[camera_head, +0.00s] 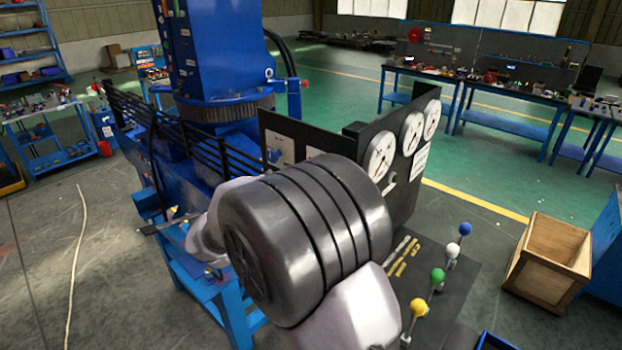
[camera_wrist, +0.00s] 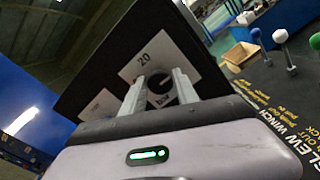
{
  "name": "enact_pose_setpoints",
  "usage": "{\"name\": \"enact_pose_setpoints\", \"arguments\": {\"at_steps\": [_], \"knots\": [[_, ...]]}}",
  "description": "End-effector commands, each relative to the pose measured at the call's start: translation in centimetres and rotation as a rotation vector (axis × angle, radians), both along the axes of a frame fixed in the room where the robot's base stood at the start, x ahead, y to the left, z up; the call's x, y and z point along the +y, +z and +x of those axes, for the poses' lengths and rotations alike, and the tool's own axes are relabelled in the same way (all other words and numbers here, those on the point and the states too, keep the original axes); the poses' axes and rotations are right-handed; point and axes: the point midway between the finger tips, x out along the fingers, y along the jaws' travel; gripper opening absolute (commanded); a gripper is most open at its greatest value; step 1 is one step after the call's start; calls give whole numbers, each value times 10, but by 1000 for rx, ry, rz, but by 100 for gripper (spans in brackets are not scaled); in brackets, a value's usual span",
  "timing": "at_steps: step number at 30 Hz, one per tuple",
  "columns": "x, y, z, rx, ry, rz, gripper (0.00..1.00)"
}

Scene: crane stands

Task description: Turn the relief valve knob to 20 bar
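In the wrist view, my gripper (camera_wrist: 157,90) points at a white plate (camera_wrist: 135,68) on a black panel. The plate carries a printed "20" and, lower down, "bar". The two pale fingers stand apart in front of the plate. A dark round shape (camera_wrist: 160,84), probably the relief valve knob, shows between the fingers; its pointer cannot be made out. I cannot tell whether the fingers touch it. In the head view, my arm hides the gripper and the knob.
In the head view, gauges (camera_head: 380,156) sit on the black panel (camera_head: 401,190). Several levers with coloured balls, such as the green one (camera_head: 437,275), stand on the console at right. A wooden crate (camera_head: 548,262) is on the floor further right. The blue crane column (camera_head: 215,50) rises behind.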

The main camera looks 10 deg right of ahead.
Motion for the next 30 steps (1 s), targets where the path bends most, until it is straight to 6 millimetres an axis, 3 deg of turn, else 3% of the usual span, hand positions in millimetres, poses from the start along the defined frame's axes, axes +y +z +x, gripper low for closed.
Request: {"name": "enact_pose_setpoints", "arguments": {"at_steps": [3, 14, 17, 24, 30], "knots": [[0, 0, 0, 0, 0, 0, 55], [8, 0, -5, -1, 2, 1, 55], [26, -1, -17, -1, 4, 2, 55], [91, -1, -64, -2, 6, 1, 55], [129, 0, -93, 0, 3, 0, 55]]}}
